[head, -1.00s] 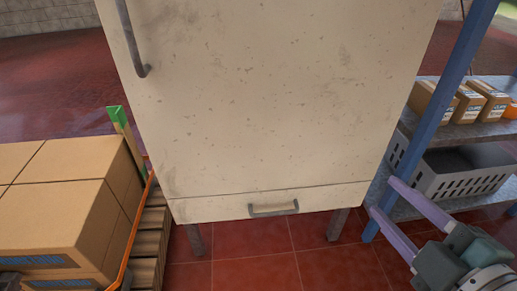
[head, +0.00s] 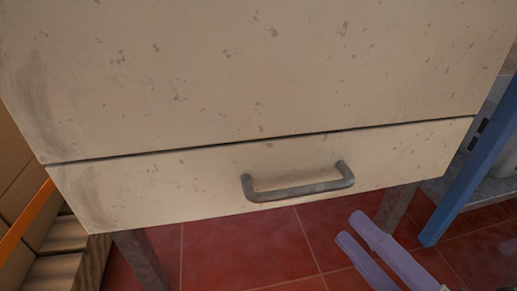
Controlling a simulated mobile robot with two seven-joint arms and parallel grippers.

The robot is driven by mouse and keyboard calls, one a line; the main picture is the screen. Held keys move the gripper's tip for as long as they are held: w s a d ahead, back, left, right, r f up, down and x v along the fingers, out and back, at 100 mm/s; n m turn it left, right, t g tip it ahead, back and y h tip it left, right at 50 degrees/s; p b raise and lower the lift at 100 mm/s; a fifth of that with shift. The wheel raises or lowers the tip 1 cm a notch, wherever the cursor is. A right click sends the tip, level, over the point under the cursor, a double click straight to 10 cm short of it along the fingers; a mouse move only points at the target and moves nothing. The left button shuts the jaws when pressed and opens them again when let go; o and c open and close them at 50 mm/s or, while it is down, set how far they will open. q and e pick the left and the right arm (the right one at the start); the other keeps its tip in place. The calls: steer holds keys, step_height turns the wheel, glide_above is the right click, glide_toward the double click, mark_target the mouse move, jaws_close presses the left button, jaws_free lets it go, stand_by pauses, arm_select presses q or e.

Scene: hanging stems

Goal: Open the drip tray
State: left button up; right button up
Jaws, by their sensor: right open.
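The drip tray (head: 130,185) is the low cream front at the bottom of the worn cream cabinet (head: 230,70). A thin dark seam runs between them, and the tray looks closed. Its grey bar handle (head: 297,190) sits near the middle of its front. My right gripper (head: 352,228) has two pale purple fingers, apart and empty. It is below and to the right of the handle, not touching it. My left gripper is not in view.
Grey cabinet legs (head: 140,258) stand on the red tiled floor (head: 240,250). Cardboard boxes (head: 22,185) on a wooden pallet (head: 70,245) are at the left. A blue shelf post (head: 470,170) stands close at the right.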

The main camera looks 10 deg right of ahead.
mark_target(305, 187)
steer(key=b+x, duration=0.1)
steer(key=x, duration=0.2)
steer(key=b+x, duration=0.1)
steer(key=x, duration=0.2)
steer(key=f+b+x, duration=0.1)
steer(key=x, duration=0.2)
steer(key=shift+a, duration=0.25)
steer(key=shift+w+a+r, duration=0.1)
steer(key=shift+w, duration=0.1)
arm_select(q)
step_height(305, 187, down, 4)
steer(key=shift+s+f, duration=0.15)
arm_select(e)
jaws_close()
stand_by(0.6)
